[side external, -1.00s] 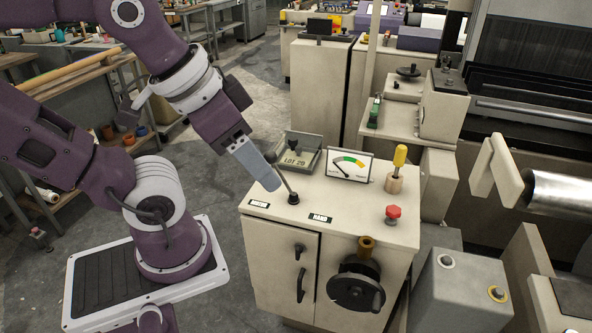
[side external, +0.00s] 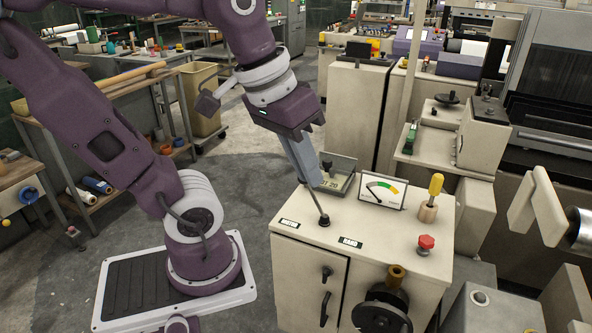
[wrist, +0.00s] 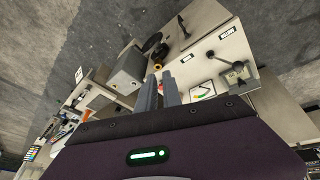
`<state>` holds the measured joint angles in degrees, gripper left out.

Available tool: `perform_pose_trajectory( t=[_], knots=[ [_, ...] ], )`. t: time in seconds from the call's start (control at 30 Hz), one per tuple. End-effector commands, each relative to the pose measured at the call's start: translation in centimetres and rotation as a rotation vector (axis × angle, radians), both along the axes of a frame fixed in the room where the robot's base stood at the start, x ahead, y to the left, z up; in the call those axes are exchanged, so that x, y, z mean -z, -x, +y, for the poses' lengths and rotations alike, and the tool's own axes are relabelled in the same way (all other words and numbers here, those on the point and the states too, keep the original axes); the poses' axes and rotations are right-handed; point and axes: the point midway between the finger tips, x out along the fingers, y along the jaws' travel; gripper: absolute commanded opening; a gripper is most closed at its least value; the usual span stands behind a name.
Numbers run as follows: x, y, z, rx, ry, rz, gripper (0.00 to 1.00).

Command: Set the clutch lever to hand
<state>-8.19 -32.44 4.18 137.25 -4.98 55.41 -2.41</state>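The clutch lever (side external: 321,212) is a thin dark rod rising from a black base on the cream cabinet top. It tilts left, toward the MOTOR label (side external: 289,223) and away from the HAND label (side external: 350,242). My gripper (side external: 313,183) points down beside the lever and covers its upper part in the side view; contact cannot be told. In the wrist view, the two grey fingers (wrist: 161,78) lie close together with nothing visible between them. The lever (wrist: 224,59) lies to their right, its knob near the LOT 20 tray.
On the cabinet top stand the LOT 20 tray (side external: 341,178), a gauge (side external: 382,191), a yellow-handled tool (side external: 434,190) and a red button (side external: 425,243). A black handwheel (side external: 382,313) sticks out in front. Open floor lies left of the cabinet.

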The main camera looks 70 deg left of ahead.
Motion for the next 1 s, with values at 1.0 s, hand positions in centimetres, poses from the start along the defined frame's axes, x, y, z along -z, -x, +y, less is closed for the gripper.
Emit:
perform_pose_trajectory(
  t=[1.0],
  knots=[
    [10.6, -1.2, 34.3, -1.689, 0.9, 0.422, 0.0]
  ],
)
